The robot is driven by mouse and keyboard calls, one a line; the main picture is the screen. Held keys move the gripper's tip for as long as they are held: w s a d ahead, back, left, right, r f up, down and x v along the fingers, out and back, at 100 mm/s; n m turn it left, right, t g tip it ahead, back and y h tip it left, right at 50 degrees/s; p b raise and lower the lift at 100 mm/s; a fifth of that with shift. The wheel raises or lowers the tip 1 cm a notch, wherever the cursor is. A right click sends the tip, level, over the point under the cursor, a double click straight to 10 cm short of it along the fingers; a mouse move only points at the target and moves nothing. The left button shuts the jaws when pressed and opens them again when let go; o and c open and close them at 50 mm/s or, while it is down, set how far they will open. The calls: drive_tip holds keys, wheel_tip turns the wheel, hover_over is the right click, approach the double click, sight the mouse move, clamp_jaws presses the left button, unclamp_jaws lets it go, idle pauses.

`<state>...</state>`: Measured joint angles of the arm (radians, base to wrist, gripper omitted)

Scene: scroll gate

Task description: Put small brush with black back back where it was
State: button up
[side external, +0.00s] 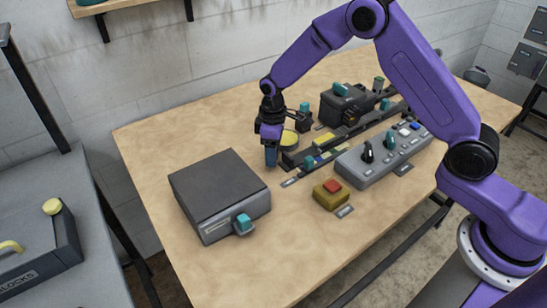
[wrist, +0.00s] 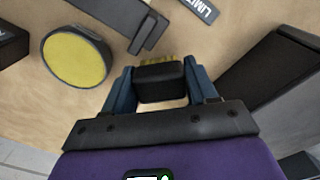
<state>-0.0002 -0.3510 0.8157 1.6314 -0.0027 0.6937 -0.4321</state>
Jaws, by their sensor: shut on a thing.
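My gripper (side external: 271,156) points down over the wooden table, between the grey box and the yellow-topped disc. In the wrist view my gripper (wrist: 161,88) has its two blue fingers on either side of a small black-backed brush (wrist: 160,84), and is shut on it. A little yellow shows at the brush's far edge. In the side view the fingers hide the brush, and I cannot tell whether it touches the table.
A grey box (side external: 218,188) with a dark lid stands left of my gripper. The yellow round disc (wrist: 75,58) is close by. A dark rail (side external: 322,154), a grey control panel (side external: 382,158) and a red button box (side external: 332,193) lie to the right.

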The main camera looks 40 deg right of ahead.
drive_tip(key=shift+f, duration=1.4)
drive_tip(key=shift+f, duration=0.1)
drive_tip(key=o, duration=0.9)
drive_tip(key=shift+o, duration=0.2)
wheel_tip(320, 180, up, 12)
drive_tip(key=shift+r, duration=0.15)
drive_tip(key=shift+s, duration=0.15)
